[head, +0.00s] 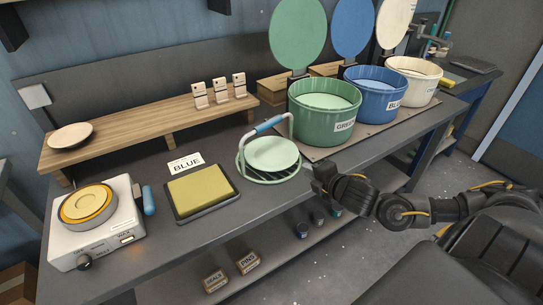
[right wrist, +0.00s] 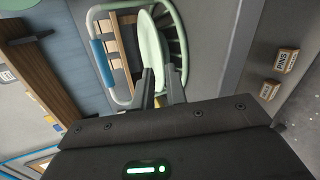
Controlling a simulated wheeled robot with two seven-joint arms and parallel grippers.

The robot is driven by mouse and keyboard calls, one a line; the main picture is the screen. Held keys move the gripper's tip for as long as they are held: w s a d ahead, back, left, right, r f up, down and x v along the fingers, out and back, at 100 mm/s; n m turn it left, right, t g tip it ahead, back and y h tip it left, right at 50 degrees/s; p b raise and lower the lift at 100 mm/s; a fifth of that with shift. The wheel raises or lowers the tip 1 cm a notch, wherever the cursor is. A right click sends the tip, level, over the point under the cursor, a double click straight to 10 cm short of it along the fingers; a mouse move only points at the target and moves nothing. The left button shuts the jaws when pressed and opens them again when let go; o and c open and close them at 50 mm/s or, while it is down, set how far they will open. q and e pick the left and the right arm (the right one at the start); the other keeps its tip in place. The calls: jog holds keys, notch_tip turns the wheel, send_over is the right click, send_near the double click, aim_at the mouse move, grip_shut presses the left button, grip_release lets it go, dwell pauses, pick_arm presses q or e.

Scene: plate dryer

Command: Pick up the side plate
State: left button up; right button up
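A pale green plate (head: 272,153) lies in a round green wire rack (head: 240,170) with a blue handle (head: 269,125), near the front edge of the bench. A smaller cream plate (head: 71,136) lies on the left end of the wooden shelf; I cannot tell which is the side plate. My right gripper (head: 318,180) is just right of the rack. My left gripper is not in view.
Green (head: 314,128), blue (head: 367,108) and white (head: 424,88) buckets stand behind the rack to the right. A yellow sponge tray (head: 200,190) and a white wax heater (head: 98,245) stand to the left. The wooden shelf (head: 130,123) runs along the back.

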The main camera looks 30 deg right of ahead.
aim_at(294, 163)
jog(key=x, duration=0.4)
jog(key=shift+w+f+p, duration=0.15)
jog(key=shift+w+p, duration=0.2)
jog(key=shift+p, duration=0.05)
jog(key=shift+w, duration=0.35)
jog(key=p+x, duration=0.1)
jog(key=x, duration=0.2)
jog(key=shift+w+d+f, duration=0.1)
jog(key=shift+w+f, duration=0.1)
jog(key=shift+w, duration=0.1)
jog(key=shift+w+f+p, duration=0.25)
jog(key=shift+w+p, duration=0.05)
grip_shut()
jog(key=shift+r, duration=0.1)
